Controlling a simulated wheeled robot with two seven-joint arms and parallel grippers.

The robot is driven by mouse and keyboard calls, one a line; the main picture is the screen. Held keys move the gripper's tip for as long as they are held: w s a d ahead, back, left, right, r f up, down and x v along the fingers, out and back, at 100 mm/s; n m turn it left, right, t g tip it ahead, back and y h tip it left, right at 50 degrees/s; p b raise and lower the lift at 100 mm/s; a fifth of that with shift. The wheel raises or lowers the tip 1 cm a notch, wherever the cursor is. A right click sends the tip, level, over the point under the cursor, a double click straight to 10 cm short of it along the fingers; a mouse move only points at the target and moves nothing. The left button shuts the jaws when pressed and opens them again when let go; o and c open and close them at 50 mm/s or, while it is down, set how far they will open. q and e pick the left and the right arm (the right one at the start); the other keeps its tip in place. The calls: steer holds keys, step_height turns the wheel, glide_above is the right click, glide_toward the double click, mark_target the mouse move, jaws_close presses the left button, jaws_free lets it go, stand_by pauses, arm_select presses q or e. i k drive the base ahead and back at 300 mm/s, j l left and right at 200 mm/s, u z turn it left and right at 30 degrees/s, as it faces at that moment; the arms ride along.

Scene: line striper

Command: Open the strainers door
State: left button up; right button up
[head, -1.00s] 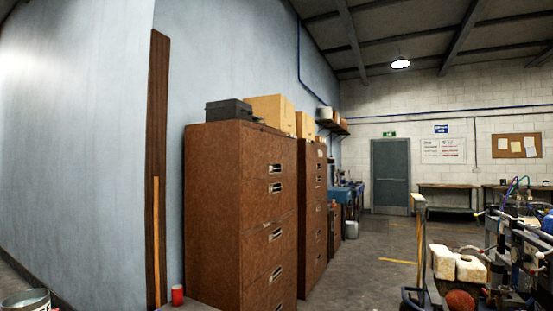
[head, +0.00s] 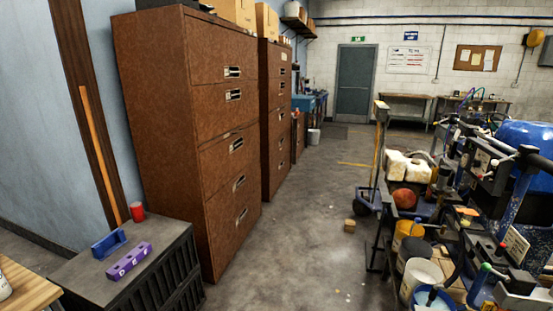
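The line striper (head: 470,212) fills the right side of the head view, with dark frame parts, hoses and levers. A rounded blue tank (head: 527,142) sits on it at the far right, cut off by the picture edge. I cannot pick out a strainers door on the machine; its parts are crowded and small. Neither of my grippers shows in the view.
Brown filing cabinets (head: 172,120) stand along the left wall. A dark crate-like stand (head: 78,276) at lower left bears a red can (head: 137,211), a blue item (head: 109,243) and a purple block (head: 129,260).

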mark_target(216, 54)
steer(key=i, duration=1.05)
steer(key=i+l+u, duration=0.1)
steer(key=i, duration=1)
steer(key=i+l, duration=0.1)
steer(key=i, duration=0.95)
